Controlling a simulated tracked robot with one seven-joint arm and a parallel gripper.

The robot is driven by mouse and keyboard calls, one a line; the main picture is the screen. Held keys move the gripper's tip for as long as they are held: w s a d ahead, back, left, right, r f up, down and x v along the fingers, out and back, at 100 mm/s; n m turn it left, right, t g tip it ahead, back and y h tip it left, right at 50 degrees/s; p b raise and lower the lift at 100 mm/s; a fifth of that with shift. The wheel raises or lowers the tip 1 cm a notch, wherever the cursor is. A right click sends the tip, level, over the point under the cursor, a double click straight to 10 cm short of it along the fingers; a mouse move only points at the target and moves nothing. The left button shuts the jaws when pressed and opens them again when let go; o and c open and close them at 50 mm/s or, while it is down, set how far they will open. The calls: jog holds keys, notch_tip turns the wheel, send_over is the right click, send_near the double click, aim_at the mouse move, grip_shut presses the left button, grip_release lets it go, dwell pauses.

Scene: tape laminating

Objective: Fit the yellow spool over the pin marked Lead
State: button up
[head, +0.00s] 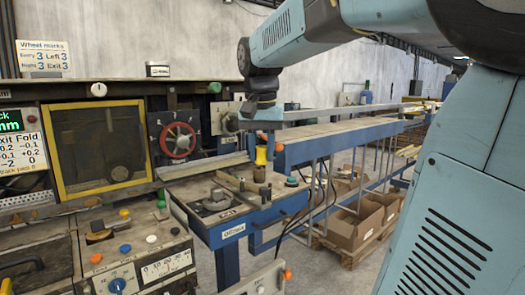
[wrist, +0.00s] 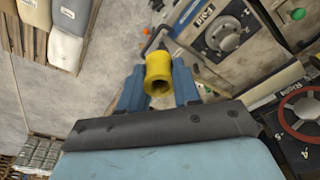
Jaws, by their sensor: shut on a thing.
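The yellow spool (wrist: 158,68) is held between the two blue fingers of my gripper (wrist: 159,82) in the wrist view, its open bore facing the camera. In the head view the spool (head: 261,156) hangs upright below my gripper (head: 262,140), over the end of the blue-framed bench (head: 215,190). A dark bent rod (wrist: 152,42) shows just beyond the spool in the wrist view. I cannot tell whether the spool touches it. No label reading Lead is legible, so I cannot pick out that pin.
A plate with a round grey knob (wrist: 225,35) lies near the spool. A red handwheel (head: 177,140) stands behind the bench at left. A long blue rail (head: 340,138) runs away to the right. Cardboard boxes (head: 352,222) sit on a pallet on the floor.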

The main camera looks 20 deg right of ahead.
jog(key=shift+w, duration=0.1)
jog(key=shift+w+d+f, duration=0.15)
jog(key=shift+w+d, duration=0.05)
jog(key=shift+w, duration=0.15)
jog(key=w+d+f, duration=0.2)
jog(key=w, duration=0.2)
jog(key=w+d+f, duration=0.2)
jog(key=w+d, duration=0.1)
jog(key=w, duration=0.1)
jog(key=w+d+f, duration=0.2)
jog(key=w+d, duration=0.1)
jog(key=w, duration=0.2)
jog(key=shift+s+a+f, duration=0.1)
jog(key=shift+f, duration=3.6)
jog(key=shift+f, duration=0.1)
jog(key=o, duration=1.1)
